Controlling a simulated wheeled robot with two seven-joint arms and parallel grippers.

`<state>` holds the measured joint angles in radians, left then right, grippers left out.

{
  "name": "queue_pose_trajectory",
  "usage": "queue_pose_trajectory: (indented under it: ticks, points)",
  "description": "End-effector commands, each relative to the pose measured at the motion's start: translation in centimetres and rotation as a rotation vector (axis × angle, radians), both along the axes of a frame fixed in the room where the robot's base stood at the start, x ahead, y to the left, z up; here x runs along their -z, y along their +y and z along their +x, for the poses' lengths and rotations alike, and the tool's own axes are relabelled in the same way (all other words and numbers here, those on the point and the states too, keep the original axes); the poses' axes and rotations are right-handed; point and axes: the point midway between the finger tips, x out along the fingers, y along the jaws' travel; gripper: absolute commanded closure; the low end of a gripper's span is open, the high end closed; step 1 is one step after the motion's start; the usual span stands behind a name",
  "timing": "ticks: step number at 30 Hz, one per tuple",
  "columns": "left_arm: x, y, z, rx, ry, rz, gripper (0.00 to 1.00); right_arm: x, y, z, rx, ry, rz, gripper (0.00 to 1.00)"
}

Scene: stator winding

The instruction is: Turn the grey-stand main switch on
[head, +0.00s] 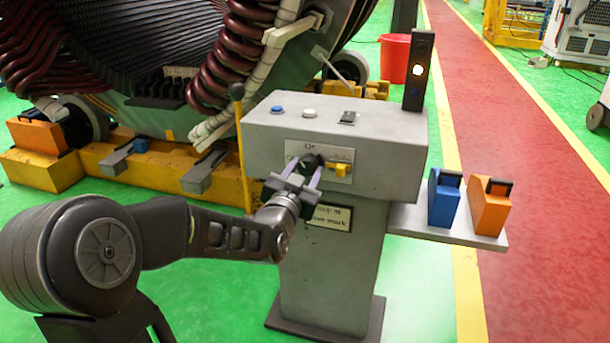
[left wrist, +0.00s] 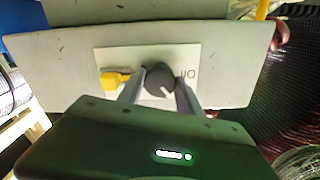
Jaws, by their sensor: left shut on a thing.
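The grey stand (head: 410,150) is in the middle of the head view, with a switch plate on its front face. The main switch, a round dark knob (head: 312,160), sits on that plate beside a yellow tab (head: 341,169). My left gripper (head: 307,168) reaches in from the left and is shut on the knob. In the left wrist view the knob (left wrist: 160,80) lies between the two fingers, with a pale notch on it. The yellow tab (left wrist: 115,80) is left of it, and plate markings show to its right. My right gripper is not in view.
On top of the stand are a blue button (head: 277,109), a white button (head: 310,113) and a signal post (head: 420,70) with one lit lamp. A side shelf (head: 440,228) holds a blue box (head: 443,200) and an orange box (head: 489,207). A large stator (head: 110,50) stands behind.

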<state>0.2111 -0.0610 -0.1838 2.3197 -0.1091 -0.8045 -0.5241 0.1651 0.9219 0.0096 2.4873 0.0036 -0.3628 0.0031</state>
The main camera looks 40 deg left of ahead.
Motion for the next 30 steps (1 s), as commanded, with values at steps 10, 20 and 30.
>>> queue_pose_trajectory:
  ticks: [10, 20, 30]
  points:
    - [0.01, 0.07, -0.02, -0.001, 0.105, 0.305, 0.99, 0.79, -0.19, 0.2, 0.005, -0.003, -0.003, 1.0]
    - [-0.03, 0.08, -0.01, 0.0, 0.184, 0.529, 0.99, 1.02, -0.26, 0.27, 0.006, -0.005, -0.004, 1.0]
    - [-0.07, 0.06, 0.0, 0.0, 0.213, 0.61, 0.99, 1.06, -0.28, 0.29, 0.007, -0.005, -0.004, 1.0]
